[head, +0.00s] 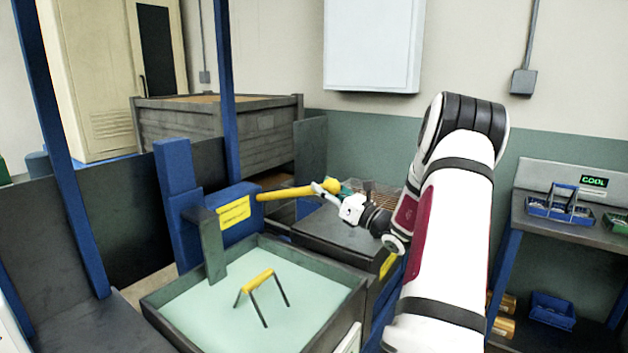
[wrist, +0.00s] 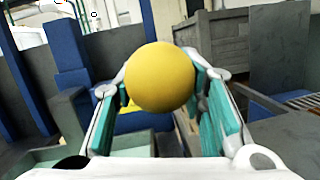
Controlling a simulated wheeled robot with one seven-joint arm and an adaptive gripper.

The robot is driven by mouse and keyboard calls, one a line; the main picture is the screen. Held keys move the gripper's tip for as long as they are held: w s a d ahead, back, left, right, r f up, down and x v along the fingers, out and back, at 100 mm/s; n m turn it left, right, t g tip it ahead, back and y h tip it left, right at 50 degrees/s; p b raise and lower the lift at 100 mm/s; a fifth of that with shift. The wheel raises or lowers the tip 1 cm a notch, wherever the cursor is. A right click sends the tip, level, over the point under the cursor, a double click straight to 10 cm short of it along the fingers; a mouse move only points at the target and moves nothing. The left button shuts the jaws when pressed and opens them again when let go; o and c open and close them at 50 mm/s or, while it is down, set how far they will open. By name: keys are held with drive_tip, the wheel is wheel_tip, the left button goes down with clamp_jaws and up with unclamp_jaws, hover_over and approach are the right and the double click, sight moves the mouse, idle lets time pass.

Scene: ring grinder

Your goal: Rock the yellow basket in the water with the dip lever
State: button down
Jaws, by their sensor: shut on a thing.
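The dip lever (head: 290,194) is a yellow bar reaching right from a blue block with a yellow label (head: 234,213). My gripper (head: 330,188) is shut on the lever's end. In the wrist view the lever's round yellow end (wrist: 160,78) sits between the teal pads of my gripper (wrist: 162,108). The basket's yellow handle (head: 257,281) stands on dark legs above the pale green water (head: 215,305) in the tank. The basket's body is hidden under the water.
A dark bench (head: 345,231) with a wire rack stands behind the tank. A grey crate (head: 220,130) is at the back. A shelf with blue trays (head: 560,208) and a "COOL" display (head: 594,181) is at right. A blue post (head: 225,90) rises behind the lever.

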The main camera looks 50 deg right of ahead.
drive_tip(key=shift+s+f, duration=0.35)
drive_tip(key=shift+f, duration=0.55)
drive_tip(key=c, duration=1.1)
unclamp_jaws()
drive_tip(key=shift+r, duration=0.1)
drive_tip(key=shift+o, duration=0.2)
drive_tip(key=v, duration=1.2)
drive_tip(key=shift+o, duration=0.3)
